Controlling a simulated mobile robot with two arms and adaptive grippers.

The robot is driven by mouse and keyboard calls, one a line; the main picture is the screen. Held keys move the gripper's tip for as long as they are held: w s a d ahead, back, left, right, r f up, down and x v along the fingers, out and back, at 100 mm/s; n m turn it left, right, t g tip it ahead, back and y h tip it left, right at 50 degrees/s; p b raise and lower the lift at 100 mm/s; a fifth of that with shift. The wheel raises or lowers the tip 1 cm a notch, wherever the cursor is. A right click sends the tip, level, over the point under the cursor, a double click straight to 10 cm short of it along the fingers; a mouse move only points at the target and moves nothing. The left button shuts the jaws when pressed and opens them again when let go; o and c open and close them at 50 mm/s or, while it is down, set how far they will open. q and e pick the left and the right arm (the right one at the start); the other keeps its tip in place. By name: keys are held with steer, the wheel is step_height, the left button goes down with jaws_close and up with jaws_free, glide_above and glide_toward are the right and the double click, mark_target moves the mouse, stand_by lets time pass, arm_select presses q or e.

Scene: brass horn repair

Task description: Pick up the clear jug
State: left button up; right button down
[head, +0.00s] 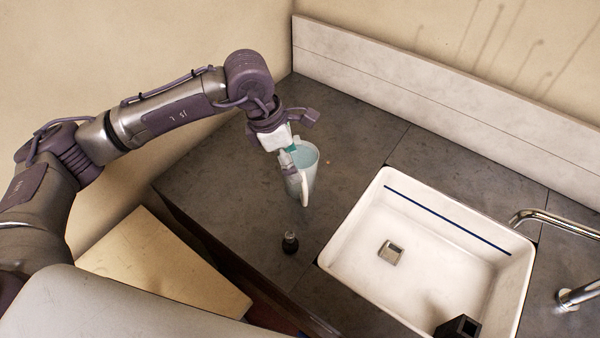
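The clear jug (305,163) is a bluish see-through vessel with a pale handle (304,190) facing the front. It stands upright on the dark stone counter, left of the sink. My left gripper (289,160) reaches down from the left arm to the jug's left side and rim. The fingers overlap the jug in the picture, and I cannot tell whether they are closed on its wall or only beside it. My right gripper does not show.
A white sink (440,250) with a drain lies to the right, with a chrome tap (545,218) at its far side. A small dark bottle (290,243) stands in front of the jug. A black block (458,328) is at the sink's front. The counter behind the jug is clear.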

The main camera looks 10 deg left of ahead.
mark_target(303, 183)
arm_select(q)
steer(key=p+x, duration=0.4)
steer(key=x, duration=0.4)
steer(key=shift+s, duration=0.15)
steer(key=shift+f, duration=0.4)
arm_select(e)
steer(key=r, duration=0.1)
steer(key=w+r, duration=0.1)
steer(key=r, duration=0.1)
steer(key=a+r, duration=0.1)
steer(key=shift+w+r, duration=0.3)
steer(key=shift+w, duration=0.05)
arm_select(q)
steer(key=shift+c, duration=0.4)
steer(key=shift+c, duration=1.2)
jaws_close()
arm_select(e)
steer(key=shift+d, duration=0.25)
